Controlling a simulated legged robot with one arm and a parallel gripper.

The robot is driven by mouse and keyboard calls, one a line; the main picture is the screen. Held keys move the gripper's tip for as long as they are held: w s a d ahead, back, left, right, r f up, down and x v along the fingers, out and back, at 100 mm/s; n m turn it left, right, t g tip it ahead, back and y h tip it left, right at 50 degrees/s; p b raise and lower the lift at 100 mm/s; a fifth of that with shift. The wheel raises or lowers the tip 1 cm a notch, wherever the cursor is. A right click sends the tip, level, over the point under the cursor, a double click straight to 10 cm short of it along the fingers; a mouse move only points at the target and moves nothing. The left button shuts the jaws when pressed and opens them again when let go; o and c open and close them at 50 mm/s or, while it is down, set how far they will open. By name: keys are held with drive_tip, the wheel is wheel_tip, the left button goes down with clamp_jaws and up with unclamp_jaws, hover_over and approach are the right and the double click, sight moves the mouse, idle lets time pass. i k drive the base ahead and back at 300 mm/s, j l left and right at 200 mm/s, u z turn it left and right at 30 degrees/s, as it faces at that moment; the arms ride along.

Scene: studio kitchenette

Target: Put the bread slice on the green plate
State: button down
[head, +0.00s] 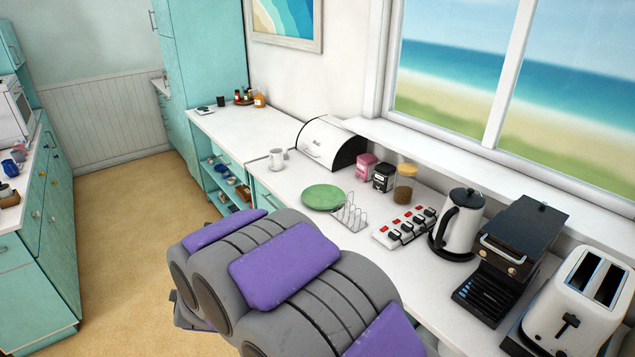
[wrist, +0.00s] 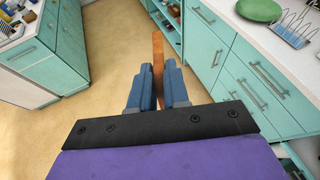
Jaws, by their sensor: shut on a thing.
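The green plate (head: 323,197) lies flat and empty on the white counter, beside a wire toast rack. It also shows at the top right of the wrist view (wrist: 259,9). My gripper (wrist: 158,68) has its blue fingers shut on a thin brown slab, the bread slice (wrist: 158,48), seen edge-on and standing out past the fingertips. It is held over the floor in front of the drawers, to the left of the plate in the wrist view. In the head view my arm hides the gripper and the slice.
The toast rack (head: 350,213) stands close to the plate's right. A white mug (head: 276,158) and a bread bin (head: 330,143) are behind it. A red-switched power strip (head: 404,227), kettle (head: 458,225), coffee machine (head: 510,255) and toaster (head: 577,300) line the counter to the right.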

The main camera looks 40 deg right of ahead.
sight(319, 201)
drive_tip(key=i+l+z, duration=0.1)
drive_tip(key=i+z, duration=0.5)
drive_tip(key=z, duration=0.15)
drive_tip(key=i+j+z, duration=0.1)
drive_tip(key=i+z, duration=0.15)
drive_tip(key=z, duration=0.15)
drive_tip(key=i+z, duration=0.35)
drive_tip(key=z, duration=0.15)
drive_tip(key=l, duration=0.05)
